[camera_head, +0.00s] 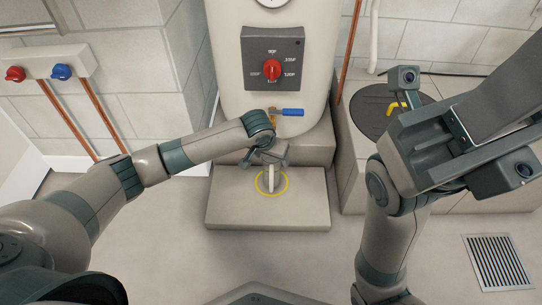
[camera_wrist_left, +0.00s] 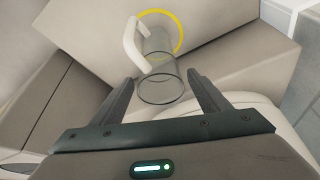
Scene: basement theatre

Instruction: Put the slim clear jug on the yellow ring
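The slim clear jug (camera_wrist_left: 161,80) has a pale handle (camera_wrist_left: 133,45) on its left in the left wrist view. It looks upright, its base within or on the yellow ring (camera_wrist_left: 182,38); exact centring is hard to tell. In the head view the ring (camera_head: 287,186) lies on a low beige block, and mainly the jug's pale handle (camera_head: 271,179) shows inside it. My left gripper (camera_head: 265,160) is above the jug, fingers apart; in the wrist view its fingertips (camera_wrist_left: 161,78) sit either side of the jug with small gaps. My right gripper (camera_head: 445,150) is raised at the right, its fingers unclear.
The beige block (camera_head: 300,215) stands before a tall tank with a red dial (camera_head: 271,70) and a blue-handled valve (camera_head: 291,112). A dark round lid (camera_head: 370,110) is on a ledge at the right. A floor grate (camera_head: 497,262) lies lower right.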

